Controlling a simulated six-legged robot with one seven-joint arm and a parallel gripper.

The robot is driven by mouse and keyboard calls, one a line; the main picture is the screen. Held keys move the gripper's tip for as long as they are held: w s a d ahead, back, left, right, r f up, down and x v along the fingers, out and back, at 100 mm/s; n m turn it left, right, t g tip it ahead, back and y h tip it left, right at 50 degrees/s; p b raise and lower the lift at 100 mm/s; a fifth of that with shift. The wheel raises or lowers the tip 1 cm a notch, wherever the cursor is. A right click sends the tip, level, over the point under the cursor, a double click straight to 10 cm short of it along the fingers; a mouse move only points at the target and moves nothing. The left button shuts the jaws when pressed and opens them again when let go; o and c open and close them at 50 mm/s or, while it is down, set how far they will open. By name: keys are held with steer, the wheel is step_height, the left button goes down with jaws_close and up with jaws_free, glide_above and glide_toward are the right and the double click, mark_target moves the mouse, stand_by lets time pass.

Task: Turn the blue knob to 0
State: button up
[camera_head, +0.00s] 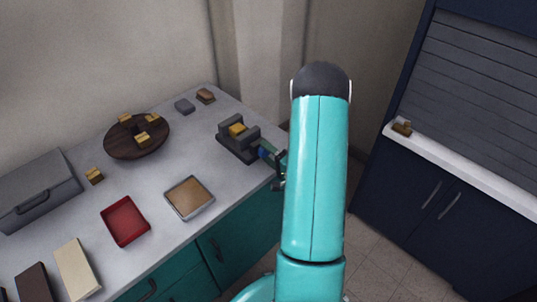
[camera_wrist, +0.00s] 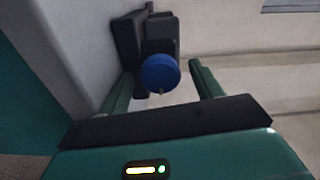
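The blue knob (camera_wrist: 160,73) shows in the wrist view on the near face of a dark device (camera_wrist: 128,45). In the head view the device (camera_head: 238,142) stands near the right edge of the counter, with a yellow block on it, and only a bit of the blue knob (camera_head: 263,153) shows. My gripper (camera_wrist: 163,88) is open, with one green finger on each side of the knob. A gap shows between the right finger and the knob; the left finger is close to it. I cannot read any mark or setting on the knob.
The grey counter (camera_head: 165,185) holds a red tray (camera_head: 125,221), a metal tray with a brown filling (camera_head: 189,197), a round brown board (camera_head: 137,137) with yellow blocks, and a grey box (camera_head: 36,190). A dark blue cabinet (camera_head: 430,195) stands across the floor at right.

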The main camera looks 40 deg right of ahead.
steer(key=s, duration=1.4)
steer(key=shift+d, duration=0.15)
steer(key=w+m, duration=0.4)
steer(key=m, duration=0.2)
steer(key=w+m, duration=0.4)
steer(key=m, duration=0.2)
steer(key=w+m, duration=0.5)
steer(key=shift+m, duration=0.4)
